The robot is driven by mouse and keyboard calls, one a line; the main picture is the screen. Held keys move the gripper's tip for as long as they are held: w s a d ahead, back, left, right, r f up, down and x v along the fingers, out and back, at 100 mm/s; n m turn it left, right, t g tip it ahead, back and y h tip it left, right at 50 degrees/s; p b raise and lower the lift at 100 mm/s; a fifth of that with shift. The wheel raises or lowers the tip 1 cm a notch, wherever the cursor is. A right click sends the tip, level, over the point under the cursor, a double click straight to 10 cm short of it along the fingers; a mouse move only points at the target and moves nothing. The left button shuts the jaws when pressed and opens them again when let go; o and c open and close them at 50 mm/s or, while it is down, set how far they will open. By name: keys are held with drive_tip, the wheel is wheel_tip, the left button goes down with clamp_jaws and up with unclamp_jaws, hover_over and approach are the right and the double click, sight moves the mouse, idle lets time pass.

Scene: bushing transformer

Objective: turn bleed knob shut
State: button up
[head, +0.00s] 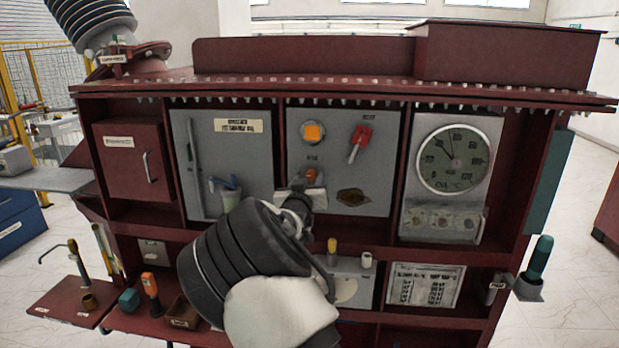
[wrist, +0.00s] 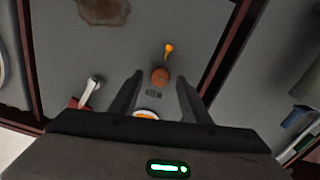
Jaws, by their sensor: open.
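A round orange-brown knob (wrist: 160,76), which I take to be the bleed knob, is on the grey middle panel (head: 378,182). It also shows just above my gripper in the head view (head: 311,175). A small yellow-orange peg or spout (wrist: 168,49) is beside it in the wrist view; my gripper hides this in the head view. My gripper (wrist: 159,80) is open and faces the panel. The knob appears between its two fingertips in the wrist view. I cannot tell whether the fingers reach around it or stop short of it, and no contact is visible.
A round gauge (head: 453,159) is to the right. Dark red dividers frame the panel.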

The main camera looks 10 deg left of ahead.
drive_tip(key=shift+w, duration=0.2)
drive_tip(key=shift+c, duration=0.3)
drive_tip(key=c, duration=1)
